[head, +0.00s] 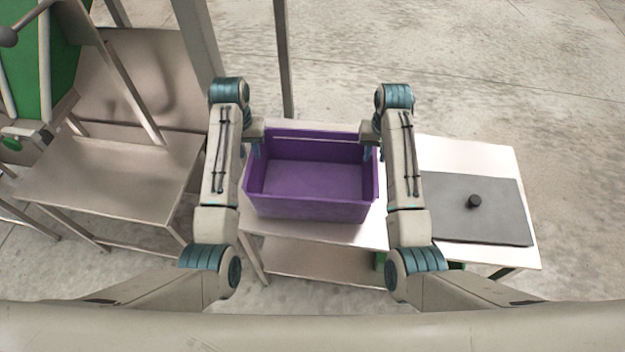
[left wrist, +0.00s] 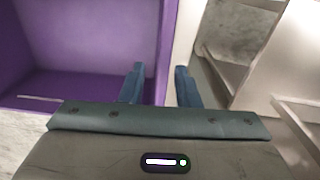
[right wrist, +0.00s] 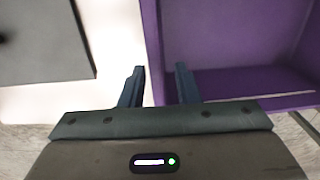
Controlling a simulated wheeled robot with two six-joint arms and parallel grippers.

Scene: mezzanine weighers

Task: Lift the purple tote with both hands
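The purple tote (head: 312,207) is an open, empty box standing upright on a light table. My left gripper (head: 255,150) is at its left side wall, toward the far end. In the left wrist view, the fingers of this gripper (left wrist: 159,84) are apart, with the tote wall (left wrist: 167,45) between them. My right gripper (head: 371,151) is at the right side wall. In the right wrist view, the fingers of this gripper (right wrist: 159,84) are apart, with the tote wall (right wrist: 153,40) between them. I cannot tell how deep the fingers reach.
The light table (head: 352,233) has a lower shelf. A grey plate (head: 480,220) with a black knob (head: 474,201) lies to the right of the tote. A metal bench (head: 110,190) and a green machine (head: 57,65) stand at the left. Metal posts (head: 283,60) rise behind the tote.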

